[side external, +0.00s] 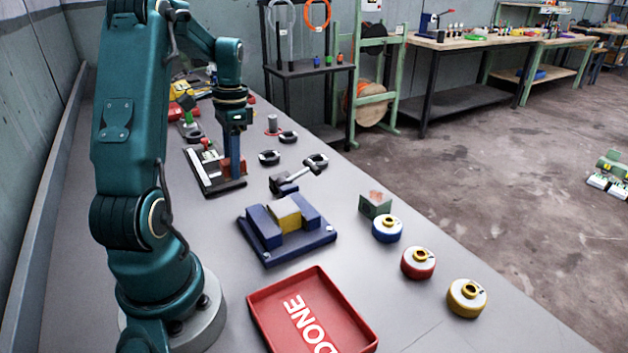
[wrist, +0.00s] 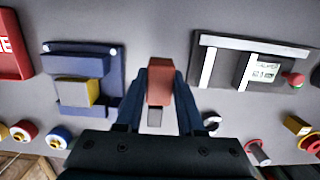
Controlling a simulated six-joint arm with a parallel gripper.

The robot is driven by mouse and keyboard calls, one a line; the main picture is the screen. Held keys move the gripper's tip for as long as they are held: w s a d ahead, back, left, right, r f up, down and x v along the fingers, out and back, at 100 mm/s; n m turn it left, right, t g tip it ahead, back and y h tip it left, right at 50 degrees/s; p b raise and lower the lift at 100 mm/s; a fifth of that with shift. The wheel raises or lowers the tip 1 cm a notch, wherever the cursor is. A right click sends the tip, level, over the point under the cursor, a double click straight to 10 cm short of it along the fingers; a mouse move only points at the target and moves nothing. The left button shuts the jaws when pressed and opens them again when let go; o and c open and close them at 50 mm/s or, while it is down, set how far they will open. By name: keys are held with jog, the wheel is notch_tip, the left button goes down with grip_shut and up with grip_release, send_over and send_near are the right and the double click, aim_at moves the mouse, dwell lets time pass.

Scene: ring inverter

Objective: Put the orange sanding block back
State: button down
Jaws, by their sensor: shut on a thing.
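My gripper (wrist: 160,92) points down with its dark blue fingers closed on the orange-red sanding block (wrist: 160,80), which shows between them in the wrist view. A grey patch shows just below the block there; I cannot tell if it is part of it. In the side view my gripper (side external: 233,172) stands in front of the black fixture (side external: 212,183), and the fingers mostly hide the block. In the wrist view the fixture (wrist: 222,38) lies to the right of the fingers, apart from them. I cannot tell how high the block is held.
A green block with an orange-brown top (side external: 375,206) and blue, red and yellow round parts line the right edge. Dark rings (side external: 269,158) lie farther back.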

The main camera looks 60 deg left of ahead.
aim_at(237, 204)
jog(key=shift+f, duration=3.5)
jog(key=shift+f, duration=0.15)
jog(key=c, duration=0.5)
grip_release()
jog(key=r, duration=0.4)
jog(key=w+r, duration=0.1)
jog(key=r, duration=0.7)
jog(key=shift+w, duration=0.2)
jog(key=w+d+r+t+y, duration=0.1)
jog(key=w+d+r, duration=0.25)
jog(key=d, duration=0.45)
jog(key=s+d+t, duration=0.2)
jog(key=d, duration=0.4)
jog(key=s+d+t, duration=0.2)
jog(key=d, duration=0.4)
jog(key=s+d+t+h, duration=0.1)
jog(key=s+d, duration=0.2)
jog(key=d, duration=0.3)
jog(key=shift+d+f+t, duration=0.1)
jog(key=shift+d+t, duration=0.2)
jog(key=shift+t, duration=0.1)
